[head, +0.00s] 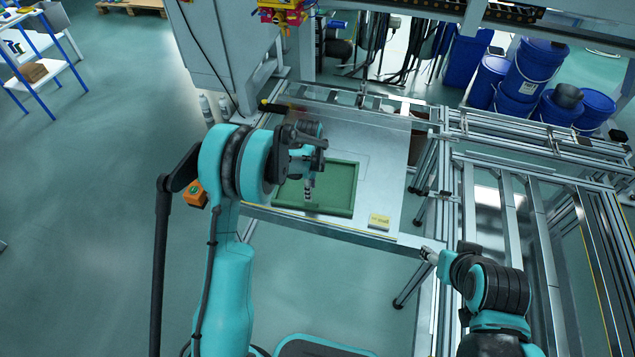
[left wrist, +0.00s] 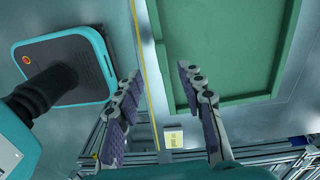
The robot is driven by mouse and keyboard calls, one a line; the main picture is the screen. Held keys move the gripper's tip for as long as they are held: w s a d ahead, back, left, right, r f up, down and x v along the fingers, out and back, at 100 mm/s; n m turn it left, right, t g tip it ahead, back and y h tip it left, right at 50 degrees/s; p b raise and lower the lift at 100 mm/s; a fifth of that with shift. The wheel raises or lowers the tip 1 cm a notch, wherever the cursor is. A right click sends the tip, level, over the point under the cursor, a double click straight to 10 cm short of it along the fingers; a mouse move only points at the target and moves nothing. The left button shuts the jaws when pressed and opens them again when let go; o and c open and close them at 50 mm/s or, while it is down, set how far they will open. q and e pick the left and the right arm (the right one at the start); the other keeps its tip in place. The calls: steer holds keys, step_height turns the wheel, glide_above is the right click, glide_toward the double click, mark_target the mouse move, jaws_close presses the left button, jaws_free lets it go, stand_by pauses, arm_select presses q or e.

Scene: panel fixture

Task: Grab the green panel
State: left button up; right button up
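The green panel (head: 341,194), a flat rectangle with a raised rim, lies on the light metal table. It fills the upper right of the left wrist view (left wrist: 220,50). My left gripper (head: 309,190) appears over the panel's near left part in the head view. In the left wrist view my left gripper (left wrist: 158,88) is open, its two fingers apart with nothing held between them. One finger overlaps the panel's rim and the other lies beyond the yellow line. My right gripper (head: 430,255) is off the table's near right corner, away from the panel; its finger opening is too small to tell.
A yellow label block (head: 379,221) sits on the table (head: 385,150) right of the panel. Metal rails (head: 510,220) run along the right. Blue buckets (head: 530,75) stand at the back right. Open floor (head: 90,200) lies to the left.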

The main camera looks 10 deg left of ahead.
arm_select(q)
step_height(320, 180, down, 3)
steer(key=shift+w+f+b, duration=0.1)
steer(key=shift+f+b, duration=0.05)
steer(key=shift+b, duration=0.35)
step_height(320, 180, down, 5)
steer(key=shift+w+f+b, duration=0.1)
steer(key=shift+b, duration=1.05)
steer(key=shift+c, duration=0.6)
jaws_close()
